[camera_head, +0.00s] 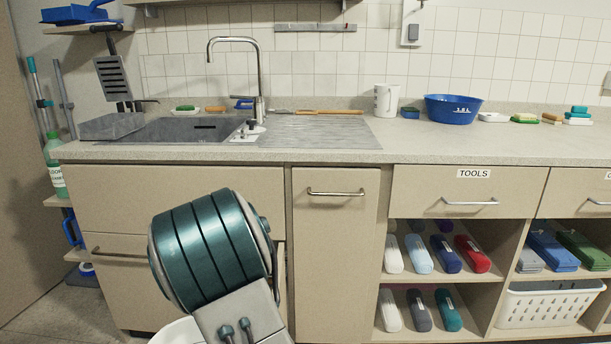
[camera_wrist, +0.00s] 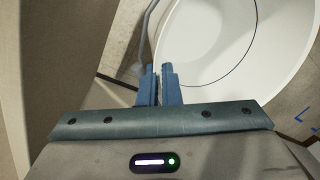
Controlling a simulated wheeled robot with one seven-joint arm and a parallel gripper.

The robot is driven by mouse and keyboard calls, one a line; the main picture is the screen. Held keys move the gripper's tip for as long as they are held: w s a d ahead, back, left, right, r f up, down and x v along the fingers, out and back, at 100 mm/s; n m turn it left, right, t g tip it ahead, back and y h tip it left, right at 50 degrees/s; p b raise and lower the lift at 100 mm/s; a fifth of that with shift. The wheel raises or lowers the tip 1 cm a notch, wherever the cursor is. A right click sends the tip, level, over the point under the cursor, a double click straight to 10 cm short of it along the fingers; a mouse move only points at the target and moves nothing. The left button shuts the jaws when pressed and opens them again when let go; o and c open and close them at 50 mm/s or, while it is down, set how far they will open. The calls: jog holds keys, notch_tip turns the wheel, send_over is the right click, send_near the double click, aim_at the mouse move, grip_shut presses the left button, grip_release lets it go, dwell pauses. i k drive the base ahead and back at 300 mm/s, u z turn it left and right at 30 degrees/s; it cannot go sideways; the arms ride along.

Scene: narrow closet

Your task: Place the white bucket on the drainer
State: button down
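The white bucket (camera_wrist: 240,40) fills the upper right of the wrist view, seen from above into its open inside. A small part of the bucket (camera_head: 178,333) shows at the bottom of the head view, low in front of the cabinets, partly hidden by my arm. My gripper (camera_wrist: 161,72) has its two blue fingers close together at the bucket's left rim and appears shut on it. A thin grey handle runs beside the left finger. The drainer (camera_head: 325,131) is the ribbed metal board right of the sink on the counter; its surface looks mostly clear.
The sink (camera_head: 190,131) and tall tap (camera_head: 258,85) are left of the drainer. A wooden-handled tool (camera_head: 325,111) lies along its back edge. A white jug (camera_head: 385,100) and blue bowl (camera_head: 452,110) stand to its right. Cabinets and open shelves fill the space below.

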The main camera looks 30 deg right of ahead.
aim_at(307, 124)
jog(key=u, duration=1.3)
jog(key=k, duration=1.25)
jog(key=z, duration=1.65)
jog(key=i, duration=0.5)
